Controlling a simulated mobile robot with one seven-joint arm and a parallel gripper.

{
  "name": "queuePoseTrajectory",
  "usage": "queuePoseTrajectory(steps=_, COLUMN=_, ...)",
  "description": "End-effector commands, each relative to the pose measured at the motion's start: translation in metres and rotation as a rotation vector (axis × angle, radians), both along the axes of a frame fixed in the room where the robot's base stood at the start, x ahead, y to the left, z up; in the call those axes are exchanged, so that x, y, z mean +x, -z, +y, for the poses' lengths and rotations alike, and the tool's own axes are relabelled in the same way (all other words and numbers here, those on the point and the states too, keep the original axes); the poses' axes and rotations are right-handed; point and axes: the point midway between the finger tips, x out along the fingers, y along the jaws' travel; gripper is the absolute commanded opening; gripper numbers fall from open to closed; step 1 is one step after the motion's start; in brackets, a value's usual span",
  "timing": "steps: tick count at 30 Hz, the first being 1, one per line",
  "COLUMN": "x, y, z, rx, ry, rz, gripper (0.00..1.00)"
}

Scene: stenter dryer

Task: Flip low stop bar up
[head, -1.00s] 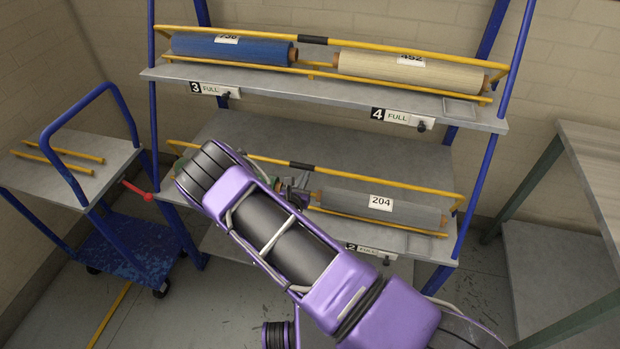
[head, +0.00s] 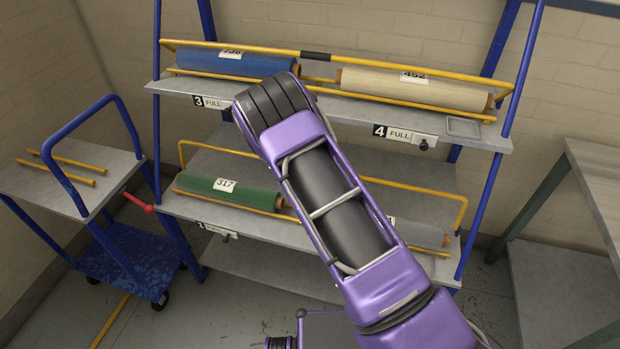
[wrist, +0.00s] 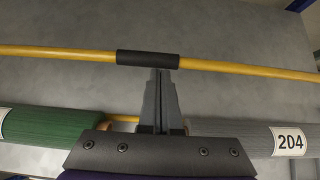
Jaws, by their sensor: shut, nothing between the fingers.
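The low stop bar (head: 430,187) is a yellow bar across the lower shelf; its ends rise from the shelf and it stands above the rolls. Its middle is hidden behind my arm in the head view. In the wrist view the bar (wrist: 60,51) crosses the upper part, with a black grip sleeve (wrist: 148,58) at its middle. My gripper (wrist: 161,74) is shut and empty, its tips at the lower edge of the sleeve; I cannot tell whether they touch it. My arm hides the gripper in the head view.
A green roll labelled 317 (head: 229,192) and a grey roll labelled 204 (wrist: 246,139) lie on the lower shelf (head: 185,206). A blue cart (head: 125,262) stands left; a table (head: 598,170) stands right.

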Motion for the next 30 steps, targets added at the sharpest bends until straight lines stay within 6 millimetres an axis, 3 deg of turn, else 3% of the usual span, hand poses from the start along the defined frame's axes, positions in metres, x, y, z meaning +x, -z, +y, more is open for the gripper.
queuePoseTrajectory(steps=15, x=0.046, y=0.006, z=-0.015, rx=0.001, ry=0.002, rz=-0.005, gripper=0.0)
queuePoseTrajectory(steps=30, x=0.058, y=0.008, z=-0.019, rx=-0.002, ry=0.001, rz=-0.006, gripper=0.0)
